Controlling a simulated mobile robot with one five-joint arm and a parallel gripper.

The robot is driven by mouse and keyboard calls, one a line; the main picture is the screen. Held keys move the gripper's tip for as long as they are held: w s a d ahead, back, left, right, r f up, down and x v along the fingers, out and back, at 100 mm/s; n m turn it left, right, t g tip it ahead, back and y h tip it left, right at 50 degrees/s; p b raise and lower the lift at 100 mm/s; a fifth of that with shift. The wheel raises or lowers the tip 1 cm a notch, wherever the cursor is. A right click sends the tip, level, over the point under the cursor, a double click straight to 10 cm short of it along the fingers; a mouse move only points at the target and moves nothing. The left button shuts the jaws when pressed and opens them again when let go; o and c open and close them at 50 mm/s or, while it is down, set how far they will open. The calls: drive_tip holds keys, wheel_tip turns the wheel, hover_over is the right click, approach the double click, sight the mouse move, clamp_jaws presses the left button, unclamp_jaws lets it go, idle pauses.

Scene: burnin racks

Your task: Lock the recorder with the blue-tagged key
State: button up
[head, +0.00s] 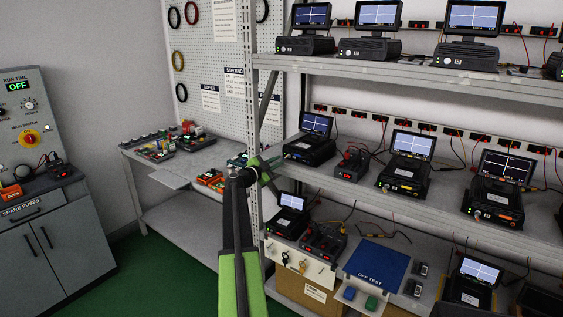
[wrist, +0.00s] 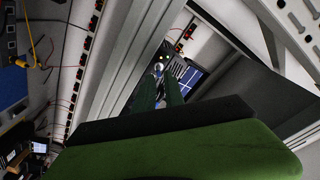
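My gripper (head: 268,170) reaches past the rack's front upright at the left end of the middle shelf. In the wrist view, its green fingers (wrist: 159,88) are close together around a small silver and blue piece, which looks like the blue-tagged key (wrist: 158,70). Just beyond the tips is a dark recorder (wrist: 172,50) with small lights and a lit screen; whether the key touches it I cannot tell. The nearest recorder in the head view is the left one on the middle shelf (head: 309,151). Other keys (head: 286,258) hang on a white strip on the lower shelf.
The rack upright (head: 249,100) stands close beside my arm. More recorders (head: 403,172) line the shelves, with red and black cables behind. A blue "OFF TEST" mat (head: 377,262) lies on the lower shelf. A workbench (head: 200,163) with parts stands left; green floor is clear.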

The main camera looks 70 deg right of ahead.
sight(289, 157)
drive_tip(key=shift+x, duration=1.9)
drive_tip(key=shift+c, duration=0.4)
